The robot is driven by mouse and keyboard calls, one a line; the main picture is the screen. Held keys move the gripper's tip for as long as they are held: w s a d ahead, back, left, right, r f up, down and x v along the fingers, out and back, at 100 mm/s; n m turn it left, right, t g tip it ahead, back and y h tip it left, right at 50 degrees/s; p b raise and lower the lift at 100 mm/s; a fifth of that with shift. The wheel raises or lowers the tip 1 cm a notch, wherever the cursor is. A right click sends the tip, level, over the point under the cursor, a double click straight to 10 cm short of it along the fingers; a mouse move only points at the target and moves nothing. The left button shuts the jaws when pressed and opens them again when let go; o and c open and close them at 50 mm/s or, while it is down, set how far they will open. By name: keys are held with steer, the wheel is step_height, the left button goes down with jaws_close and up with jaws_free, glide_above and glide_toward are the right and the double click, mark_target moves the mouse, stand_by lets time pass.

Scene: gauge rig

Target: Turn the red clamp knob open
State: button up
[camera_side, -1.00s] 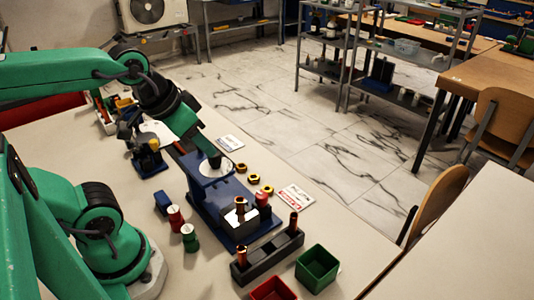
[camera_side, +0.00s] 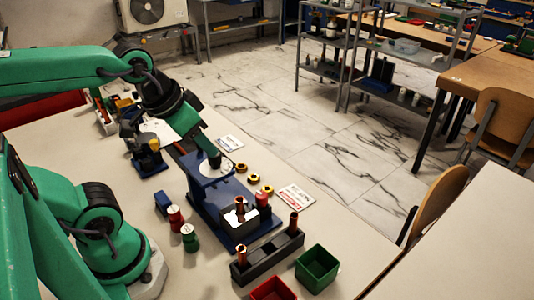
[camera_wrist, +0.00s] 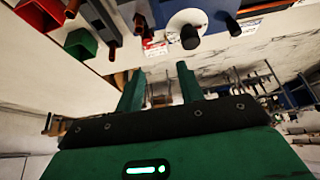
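A small red knob (camera_side: 262,198) stands on the blue gauge rig (camera_side: 228,225), beside a pale block holding a copper-coloured part (camera_side: 240,208). I cannot tell from its shape whether it is clamped or loose. My gripper (camera_wrist: 160,84) is open in the wrist view, its two green fingers apart with nothing between them. In the side view my gripper (camera_side: 197,132) hangs above the back end of the rig, away from the red knob. In the wrist view, the rig's round dark-centred disc (camera_wrist: 190,36) shows beyond the fingers; I cannot make out the red knob there.
A black holder (camera_side: 268,258) with copper pins stands in front of the rig. A green bin (camera_side: 317,268) and a red bin (camera_side: 273,289) are near it. Red and green spools (camera_side: 189,237) stand left. Brass nuts (camera_side: 253,178) and a card (camera_side: 295,195) lie right.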

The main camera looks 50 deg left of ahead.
steer(key=w, duration=0.1)
steer(key=m+g, duration=0.5)
steer(key=m, duration=0.2)
glide_toward(262, 195)
steer(key=shift+a+f, duration=0.1)
steer(key=shift+a, duration=0.05)
steer(key=shift+w+f, duration=0.15)
steer(key=shift+f, duration=0.25)
steer(key=shift+f, duration=3.9)
